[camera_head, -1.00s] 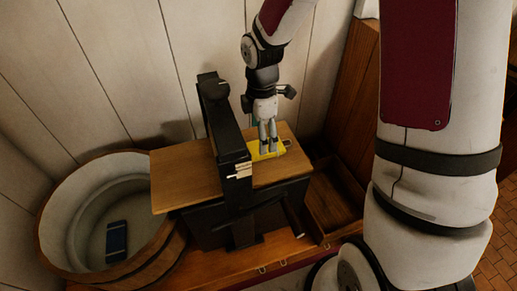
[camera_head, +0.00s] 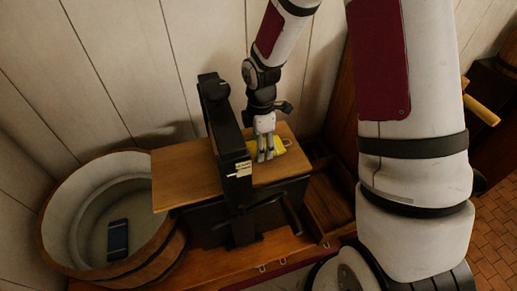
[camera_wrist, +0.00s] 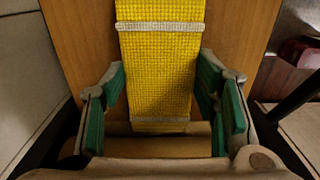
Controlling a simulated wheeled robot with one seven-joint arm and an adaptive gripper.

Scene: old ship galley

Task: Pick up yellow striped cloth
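The yellow striped cloth (camera_head: 281,147) lies on the right part of the wooden board, partly hidden behind my gripper in the head view. In the wrist view the cloth (camera_wrist: 160,65) is a yellow woven strip with pale cross bands, running down the middle of the picture. My gripper (camera_head: 265,157) points down at the board, over the cloth. In the wrist view my gripper (camera_wrist: 162,103) is open, with one green-padded finger on each side of the cloth. Gaps show between the pads and the cloth's edges. Whether the fingertips touch the board is unclear.
A black upright frame (camera_head: 226,135) crosses the wooden board (camera_head: 180,177) just left of my gripper. A round wooden tub (camera_head: 57,200) with a dark blue object (camera_head: 118,240) inside stands at left. An open wooden compartment (camera_head: 330,207) lies right. A plank wall is close behind.

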